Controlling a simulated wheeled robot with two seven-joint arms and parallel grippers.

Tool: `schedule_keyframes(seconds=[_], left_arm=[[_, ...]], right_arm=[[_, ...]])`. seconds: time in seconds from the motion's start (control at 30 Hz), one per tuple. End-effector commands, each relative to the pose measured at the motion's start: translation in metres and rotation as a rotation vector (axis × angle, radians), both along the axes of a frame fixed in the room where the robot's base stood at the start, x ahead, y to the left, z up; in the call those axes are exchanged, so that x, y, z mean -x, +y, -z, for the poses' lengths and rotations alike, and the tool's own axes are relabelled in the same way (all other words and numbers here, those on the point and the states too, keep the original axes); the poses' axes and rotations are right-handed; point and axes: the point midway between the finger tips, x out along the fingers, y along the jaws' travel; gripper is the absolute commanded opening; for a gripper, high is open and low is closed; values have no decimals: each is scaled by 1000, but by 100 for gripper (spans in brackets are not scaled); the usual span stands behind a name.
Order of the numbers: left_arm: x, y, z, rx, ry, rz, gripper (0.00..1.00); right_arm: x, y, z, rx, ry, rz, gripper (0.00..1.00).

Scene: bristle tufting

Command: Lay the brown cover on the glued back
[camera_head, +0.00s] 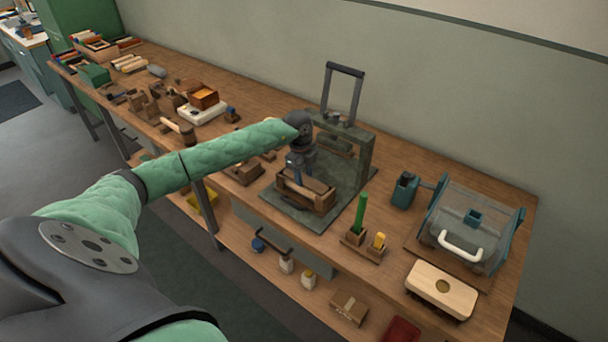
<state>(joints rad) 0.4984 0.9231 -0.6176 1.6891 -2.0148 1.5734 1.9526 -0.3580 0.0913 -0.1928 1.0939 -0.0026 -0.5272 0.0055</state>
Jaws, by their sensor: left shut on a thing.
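My left gripper (298,172) is over a wooden holder (306,201) that stands on the dark green base plate of a press. It points down and is shut on a brown piece (315,184), which looks like the brown cover. The piece is at the top of the holder. The fingertips are small and partly hidden, and I cannot tell whether the piece touches what lies below it. The glued back cannot be made out. My right gripper is not in view.
A grey-green press frame (345,138) with a tall handle stands just behind the holder. To the right are a green brush stand (361,228), a teal pot (403,190), a clear-lidded box (465,225) and a pale wooden block (441,290). Several blocks and trays fill the bench's left.

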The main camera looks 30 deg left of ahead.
Motion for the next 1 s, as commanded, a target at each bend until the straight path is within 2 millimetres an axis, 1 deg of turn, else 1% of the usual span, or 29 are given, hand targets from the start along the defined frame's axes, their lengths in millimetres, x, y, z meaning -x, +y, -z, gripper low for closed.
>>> schedule_keyframes(seconds=[0.63, 0.67, 0.7, 0.77, 0.97, 1.0], left_arm=[[0, 0, 8, 0, 0, 0, 19], [0, 0, 7, 0, 0, 0, 47], [0, 0, 7, 0, 0, 0, 55], [0, 0, 8, 0, 0, 0, 66], [0, 0, 8, 0, 0, 0, 66], [0, 0, 8, 0, 0, 0, 72]], right_arm=[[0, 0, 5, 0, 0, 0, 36], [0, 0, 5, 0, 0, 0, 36], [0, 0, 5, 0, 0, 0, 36], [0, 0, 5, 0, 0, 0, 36], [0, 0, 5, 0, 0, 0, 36], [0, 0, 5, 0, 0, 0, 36]])
